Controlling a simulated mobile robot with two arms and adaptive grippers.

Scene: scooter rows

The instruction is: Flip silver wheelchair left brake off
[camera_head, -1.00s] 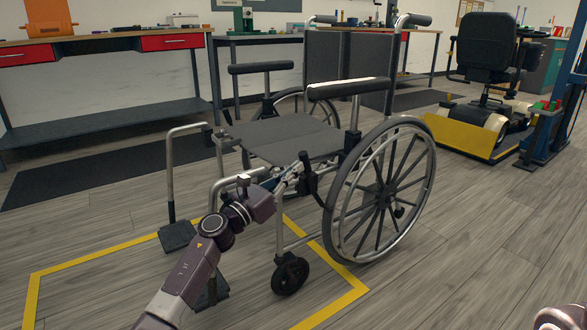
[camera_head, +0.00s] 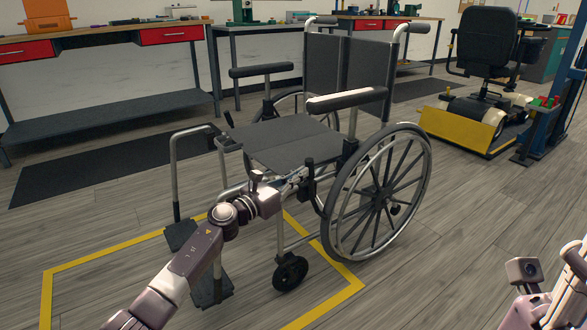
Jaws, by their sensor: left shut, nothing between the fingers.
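The silver wheelchair (camera_head: 290,140) stands upright with its seat open, its front turned toward the lower left. Its near large wheel (camera_head: 378,195) faces me. A dark brake lever (camera_head: 309,166) rises by the frame just ahead of that wheel. My left gripper (camera_head: 302,180) is shut and empty, at the near side of the frame below the seat edge, close beside the lever. I cannot tell whether it touches the lever. Another dark lever (camera_head: 228,119) shows on the far side. Part of my right arm is at the lower right; its fingers cannot be made out.
Yellow floor tape (camera_head: 335,306) outlines the wheelchair's place. Workbenches (camera_head: 110,38) line the back wall, with a dark floor mat (camera_head: 115,168) before them. A mobility scooter (camera_head: 487,75) stands behind a yellow ramp (camera_head: 462,130) at the right.

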